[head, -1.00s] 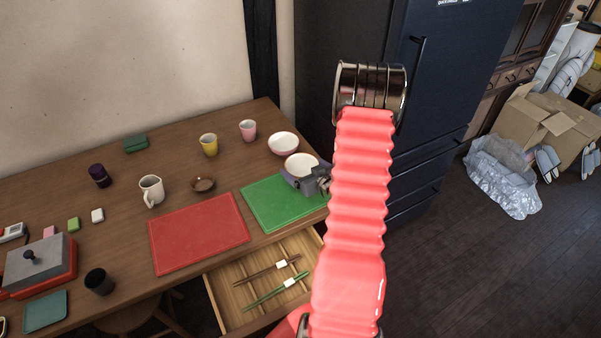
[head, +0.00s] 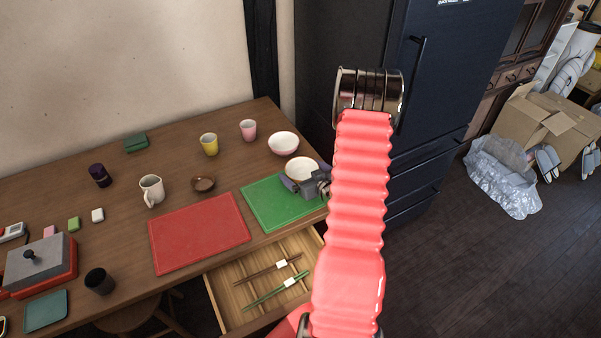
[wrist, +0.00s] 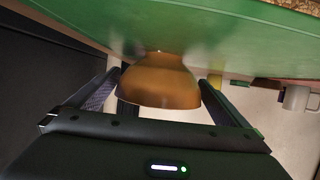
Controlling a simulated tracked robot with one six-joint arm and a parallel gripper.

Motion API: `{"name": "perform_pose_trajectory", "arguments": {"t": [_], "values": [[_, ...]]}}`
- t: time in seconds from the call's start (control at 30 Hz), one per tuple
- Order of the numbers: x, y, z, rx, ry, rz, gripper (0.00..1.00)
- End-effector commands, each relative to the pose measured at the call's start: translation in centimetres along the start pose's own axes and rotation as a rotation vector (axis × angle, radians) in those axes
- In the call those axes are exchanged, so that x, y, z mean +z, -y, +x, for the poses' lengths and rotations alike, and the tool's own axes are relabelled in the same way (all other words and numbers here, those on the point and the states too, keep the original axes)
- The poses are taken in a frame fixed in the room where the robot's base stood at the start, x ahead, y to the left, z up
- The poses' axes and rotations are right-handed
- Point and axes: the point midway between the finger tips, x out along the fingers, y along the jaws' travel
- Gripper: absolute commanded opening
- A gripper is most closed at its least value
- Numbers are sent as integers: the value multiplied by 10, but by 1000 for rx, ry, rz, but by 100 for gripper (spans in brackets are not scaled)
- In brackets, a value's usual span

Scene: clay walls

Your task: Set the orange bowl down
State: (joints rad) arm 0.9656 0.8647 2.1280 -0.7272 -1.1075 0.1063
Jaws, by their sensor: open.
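The orange bowl (wrist: 160,82) stands with its base against the green mat (wrist: 240,40), which fills the top of the tilted wrist view. In the head view the bowl's pale inside (head: 301,167) shows at the far edge of the green mat (head: 272,206). My gripper (wrist: 160,88) is open, with one finger on each side of the bowl and a visible gap at both sides. In the head view my gripper (head: 308,183) is at the bowl's near side, and partly hides its outer wall.
A second bowl, pinkish (head: 283,144), stands just behind. A pink cup (head: 248,130), yellow cup (head: 209,144) and brown dish (head: 203,184) stand further left. The red mat (head: 199,233) is bare. The open drawer (head: 235,292) holds chopsticks. A dark fridge (head: 345,45) stands behind.

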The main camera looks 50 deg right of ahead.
Motion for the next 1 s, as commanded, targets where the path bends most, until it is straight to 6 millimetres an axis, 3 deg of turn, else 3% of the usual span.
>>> {"name": "perform_pose_trajectory", "arguments": {"t": [0.27, 0.7, 1.0], "values": [[-2, -1, -16, 2, 1, 2, 100], [-2, -1, -91, 3, 0, 1, 100], [-2, 0, -119, 1, 0, 0, 100]]}}
